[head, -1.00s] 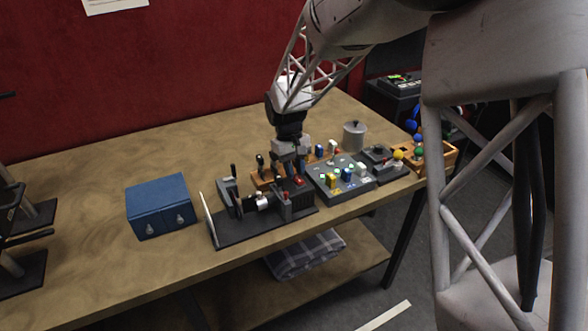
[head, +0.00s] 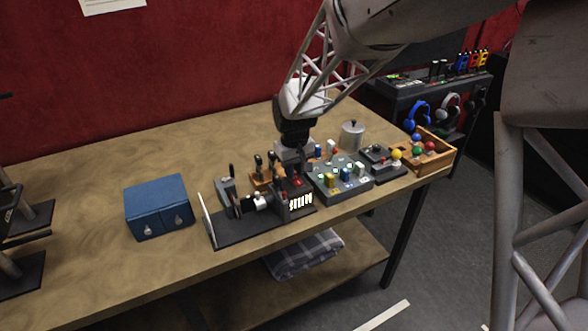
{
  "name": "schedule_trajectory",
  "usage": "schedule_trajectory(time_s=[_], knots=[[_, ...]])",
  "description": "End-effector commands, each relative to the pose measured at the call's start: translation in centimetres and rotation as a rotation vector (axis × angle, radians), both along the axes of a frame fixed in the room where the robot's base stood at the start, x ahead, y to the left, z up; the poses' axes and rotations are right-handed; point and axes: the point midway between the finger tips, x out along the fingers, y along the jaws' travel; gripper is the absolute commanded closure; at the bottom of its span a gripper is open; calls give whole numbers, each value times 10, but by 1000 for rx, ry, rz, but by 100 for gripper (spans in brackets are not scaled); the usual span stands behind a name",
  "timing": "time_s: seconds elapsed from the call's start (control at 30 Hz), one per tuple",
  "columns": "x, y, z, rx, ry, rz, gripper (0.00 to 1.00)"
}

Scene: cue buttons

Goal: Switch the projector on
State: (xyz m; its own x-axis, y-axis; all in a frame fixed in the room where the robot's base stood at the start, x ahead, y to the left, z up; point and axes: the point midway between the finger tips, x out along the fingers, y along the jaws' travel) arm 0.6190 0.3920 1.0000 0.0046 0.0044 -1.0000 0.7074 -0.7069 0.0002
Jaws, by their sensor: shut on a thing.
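The projector (head: 281,203) is a dark grey box with a light lens barrel (head: 261,203), on a dark base plate (head: 235,231) facing a small upright white screen (head: 209,222). Bright pale vents (head: 300,201) glow on its near side. My gripper (head: 293,176) points down at the projector's top, beside a small red part, the switch (head: 298,182). The jaws appear shut on that switch, but the fingertips are small and partly hidden.
A grey button panel (head: 341,181) and a joystick box (head: 382,163) stand close on the right. A wooden holder (head: 260,181) and lever unit (head: 228,196) stand close by. A blue drawer box (head: 158,207) is at left; the back-left tabletop is clear.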

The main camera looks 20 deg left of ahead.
Motion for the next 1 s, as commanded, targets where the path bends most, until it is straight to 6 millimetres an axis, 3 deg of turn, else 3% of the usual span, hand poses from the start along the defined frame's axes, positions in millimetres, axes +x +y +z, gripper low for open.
schedule_trajectory(time_s=[0.1,0.13,0.3,0.67,1.0], knots=[[0,0,0,-1,1,0,100],[0,0,0,-1,1,0,75],[0,0,0,-1,1,0,51],[0,0,3,0,0,0,51],[0,0,33,1,-1,0,51]])
